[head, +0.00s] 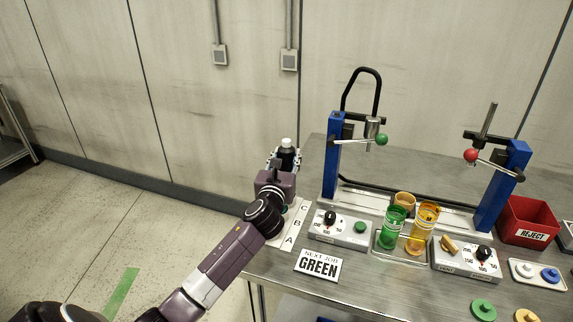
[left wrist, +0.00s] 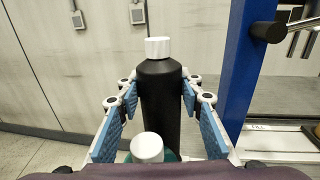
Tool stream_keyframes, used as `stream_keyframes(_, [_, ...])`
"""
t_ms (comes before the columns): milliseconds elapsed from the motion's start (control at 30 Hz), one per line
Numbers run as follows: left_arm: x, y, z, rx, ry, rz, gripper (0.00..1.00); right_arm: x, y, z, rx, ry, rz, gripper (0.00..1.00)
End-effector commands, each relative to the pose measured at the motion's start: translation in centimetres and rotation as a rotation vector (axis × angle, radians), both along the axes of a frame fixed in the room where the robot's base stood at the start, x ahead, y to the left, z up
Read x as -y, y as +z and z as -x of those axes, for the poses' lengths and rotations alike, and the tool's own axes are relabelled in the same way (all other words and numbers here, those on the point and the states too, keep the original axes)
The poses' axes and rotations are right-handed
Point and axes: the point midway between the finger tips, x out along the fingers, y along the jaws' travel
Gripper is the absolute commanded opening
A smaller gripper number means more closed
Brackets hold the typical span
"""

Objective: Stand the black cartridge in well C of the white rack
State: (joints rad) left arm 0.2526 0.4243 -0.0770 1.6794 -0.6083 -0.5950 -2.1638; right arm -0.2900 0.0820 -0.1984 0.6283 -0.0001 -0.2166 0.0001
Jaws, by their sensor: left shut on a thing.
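The black cartridge (left wrist: 160,112), with a white cap, stands upright between the blue pads of my left gripper (left wrist: 158,98), which is shut on it. In the head view, the top of the black cartridge (head: 287,154) shows above my left gripper (head: 283,166). The white rack (head: 290,231), marked A, B and C, is at the table's left end. My gripper and wrist are over its C end and hide the wells. I cannot tell whether the cartridge's base is in well C. My right gripper is not in view.
In the left wrist view, a second white cap (left wrist: 147,147) on a greenish body is close to the camera. A blue press frame (head: 331,155) stands right of the rack. Green (head: 393,228) and amber (head: 422,229) cylinders, control boxes and a red reject bin (head: 527,220) lie further right.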

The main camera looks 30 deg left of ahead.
Motion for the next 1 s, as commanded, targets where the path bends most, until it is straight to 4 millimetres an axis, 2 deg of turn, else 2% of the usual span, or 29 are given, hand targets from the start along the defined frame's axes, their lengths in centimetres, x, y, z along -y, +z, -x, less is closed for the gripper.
stream_keyframes(33, [0.0,-1.1,0.0,-0.001,0.001,0.004,0.0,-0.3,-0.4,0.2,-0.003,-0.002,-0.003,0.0])
stream_keyframes(133, [0.0,-2.0,0.0,0.002,0.0,0.001,0.0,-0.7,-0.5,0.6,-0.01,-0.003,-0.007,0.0])
stream_keyframes(333, [0.0,-2.1,0.0,0.002,0.0,-0.001,0.0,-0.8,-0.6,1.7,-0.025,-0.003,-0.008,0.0])
stream_keyframes(567, [0.0,-2.5,0.0,0.001,0.0,-0.002,0.0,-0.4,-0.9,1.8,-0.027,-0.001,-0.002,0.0])
stream_keyframes(600, [0.0,-2.5,0.0,-0.001,0.0,-0.001,0.38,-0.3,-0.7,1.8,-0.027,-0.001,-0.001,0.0])
stream_keyframes(733, [0.0,-2.5,0.0,-0.001,0.0,0.0,0.52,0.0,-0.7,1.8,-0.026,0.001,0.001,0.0])
stream_keyframes(1000, [0.0,-2.4,0.0,-0.001,0.0,0.0,0.52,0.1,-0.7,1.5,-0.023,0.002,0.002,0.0])
